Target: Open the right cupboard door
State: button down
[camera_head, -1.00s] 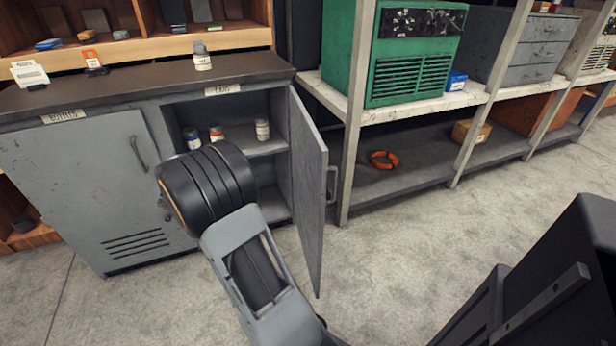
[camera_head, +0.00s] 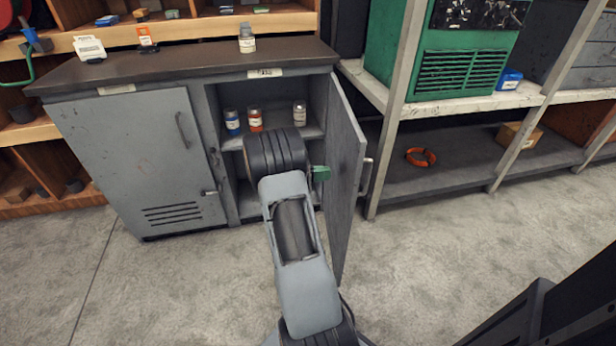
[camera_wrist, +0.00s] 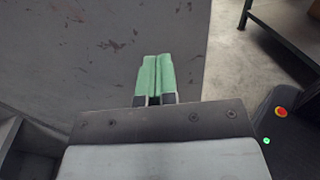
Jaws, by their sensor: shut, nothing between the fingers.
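The right cupboard door (camera_head: 343,180) is grey and stands swung wide open, hinged at its right side, with its handle (camera_head: 366,175) on the outer face. My gripper (camera_head: 321,173) has green fingertips and is at the inner face of this door, in front of the open compartment. In the wrist view my gripper (camera_wrist: 154,78) is shut and empty, with the grey door surface (camera_wrist: 90,45) filling the view beyond the tips. I cannot tell whether the tips touch the door. The left cupboard door (camera_head: 140,160) is closed.
Several small jars (camera_head: 255,119) stand on the shelf inside the open compartment. Another jar (camera_head: 247,38) stands on the dark cupboard top (camera_head: 190,62). A metal rack post (camera_head: 398,110) stands close to the right of the open door. The floor (camera_head: 150,285) in front is clear.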

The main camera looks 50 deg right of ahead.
aim_at(349, 172)
jog(key=shift+b+x, duration=0.6)
jog(key=shift+x, duration=2.1)
